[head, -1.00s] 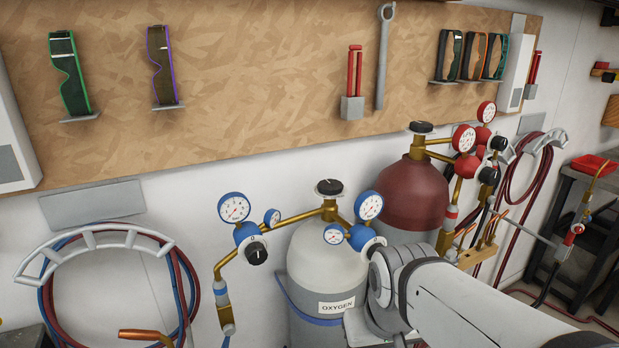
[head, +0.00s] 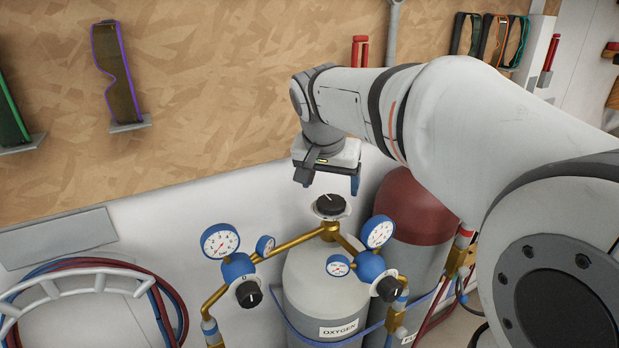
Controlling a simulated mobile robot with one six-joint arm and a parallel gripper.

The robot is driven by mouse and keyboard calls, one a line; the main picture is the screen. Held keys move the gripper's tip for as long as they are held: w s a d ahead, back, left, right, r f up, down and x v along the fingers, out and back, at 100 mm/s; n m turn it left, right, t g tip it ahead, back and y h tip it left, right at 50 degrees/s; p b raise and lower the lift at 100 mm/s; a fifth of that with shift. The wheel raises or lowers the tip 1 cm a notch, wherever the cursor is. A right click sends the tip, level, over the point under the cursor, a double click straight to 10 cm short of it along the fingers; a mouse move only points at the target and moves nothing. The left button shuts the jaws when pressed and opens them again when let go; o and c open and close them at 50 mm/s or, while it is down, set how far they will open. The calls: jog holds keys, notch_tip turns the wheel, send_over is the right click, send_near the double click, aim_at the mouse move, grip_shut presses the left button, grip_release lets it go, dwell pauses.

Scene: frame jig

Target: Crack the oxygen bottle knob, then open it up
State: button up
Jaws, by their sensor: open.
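The oxygen bottle (head: 325,285) is a grey cylinder with a pale top and an OXYGEN label, standing at the bottom middle of the head view. Its black knob (head: 330,205) sits on top of the brass valve, above a pale dial ring. My gripper (head: 329,187) points down just above the knob, its two fingers apart, a dark one at left and a blue-tipped one at right. I see no contact with the knob, though the exact height gap is hard to tell.
Blue regulators with white gauges (head: 220,241) (head: 378,232) flank the valve on brass pipes. A dark red-topped bottle (head: 412,208) stands close at right, partly behind my arm. A hose rack (head: 75,285) hangs at lower left. The wooden board (head: 220,90) is behind.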

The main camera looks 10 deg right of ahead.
aim_at(332, 201)
jog(key=x, duration=0.4)
jog(key=shift+w+f, duration=0.2)
jog(key=shift+f, duration=0.05)
jog(key=shift+w+d+f, duration=0.1)
jog(key=shift+d+f, duration=0.05)
jog(key=shift+f, duration=0.45)
jog(key=c, duration=1)
jog(key=shift+n, duration=0.4)
jog(key=shift+d+n+t+y+b, duration=0.15)
jog(key=shift+n+y, duration=0.4)
jog(key=shift+n, duration=0.75)
jog(key=shift+d+n+t+y+b, duration=0.15)
jog(key=shift+n+y, duration=0.4)
jog(key=shift+n, duration=0.75)
jog(key=shift+r, duration=0.1)
